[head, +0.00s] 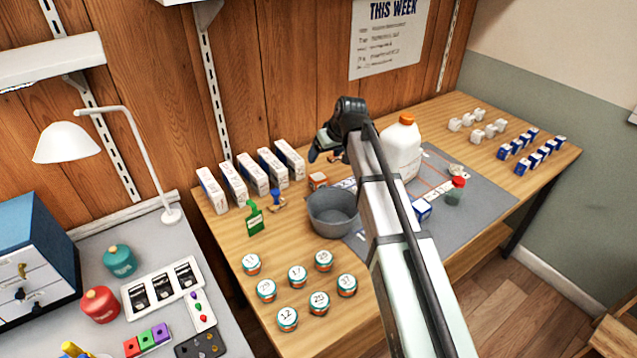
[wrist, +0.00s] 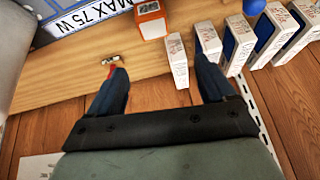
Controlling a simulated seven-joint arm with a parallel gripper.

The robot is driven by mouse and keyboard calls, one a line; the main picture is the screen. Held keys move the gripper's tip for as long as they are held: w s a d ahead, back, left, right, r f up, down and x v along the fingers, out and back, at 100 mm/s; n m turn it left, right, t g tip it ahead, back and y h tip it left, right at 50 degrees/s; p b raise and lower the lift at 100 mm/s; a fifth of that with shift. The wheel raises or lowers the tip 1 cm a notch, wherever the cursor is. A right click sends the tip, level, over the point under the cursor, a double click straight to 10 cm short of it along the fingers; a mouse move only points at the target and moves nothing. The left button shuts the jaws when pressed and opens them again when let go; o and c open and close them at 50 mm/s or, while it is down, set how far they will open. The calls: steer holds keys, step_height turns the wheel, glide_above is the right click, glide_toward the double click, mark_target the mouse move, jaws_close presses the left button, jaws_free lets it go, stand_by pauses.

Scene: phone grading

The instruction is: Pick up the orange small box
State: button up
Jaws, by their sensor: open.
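The orange small box (head: 318,181) stands on the wooden table, just behind the grey bowl and to the right of the white boxes. In the wrist view the orange box (wrist: 149,20) is at the top middle, with a white face showing. My gripper (head: 323,156) is above the back of the table, near the wall and above the orange box.
A row of white boxes (head: 249,174) stands left of the orange box; the nearest one (wrist: 177,60) is close to the right finger in the wrist view. A grey bowl (head: 333,211) stands in front. A white jug (head: 402,150) is to the right. The wooden wall (head: 290,70) is behind.

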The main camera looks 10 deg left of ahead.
mark_target(319, 177)
steer(key=shift+h, duration=0.6)
steer(key=x, duration=0.3)
steer(key=s+x, duration=0.1)
steer(key=x, duration=0.1)
steer(key=d+x, duration=0.1)
steer(key=x, duration=0.2)
steer(key=shift+s+f, duration=0.15)
steer(key=shift+f, duration=0.55)
steer(key=shift+w+a+f, duration=0.3)
steer(key=shift+f, duration=0.2)
steer(key=x, duration=0.4)
steer(key=shift+w+a+r, duration=0.1)
steer(key=shift+a, duration=0.15)
steer(key=shift+c, duration=0.2)
steer(key=c, duration=1)
steer(key=shift+r, duration=0.1)
steer(key=shift+c, duration=0.2)
